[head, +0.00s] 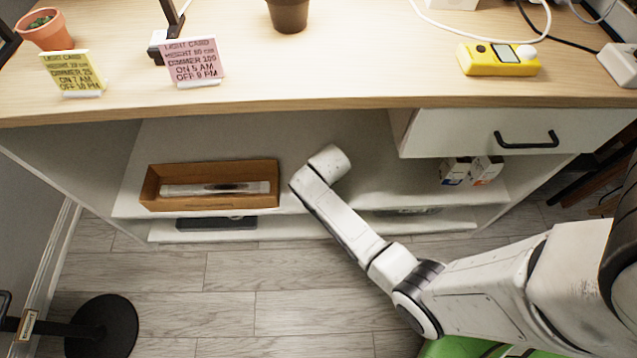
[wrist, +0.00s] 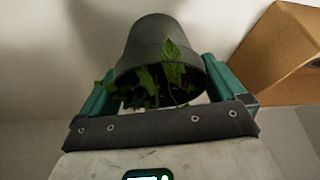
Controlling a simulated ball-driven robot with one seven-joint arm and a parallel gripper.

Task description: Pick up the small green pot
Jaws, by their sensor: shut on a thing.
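The small pot (wrist: 150,40), dark grey-green with leafy green foliage (wrist: 165,85) at its rim, is between the two teal fingers of my gripper (wrist: 160,84) in the wrist view. The fingers press on opposite sides near the rim, and the foliage faces my wrist. My gripper is shut on the pot. In the head view the end of my arm reaches into the open shelf space under the tabletop, and my own arm hides the gripper and pot.
A brown open box (head: 150,190) stands on the shelf left of my arm. Small white cartons (head: 470,170) are to the right, below a drawer (head: 525,130). The tabletop edge (head: 300,105) overhangs the shelf. A cardboard box (wrist: 280,50) is close on the right in the wrist view.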

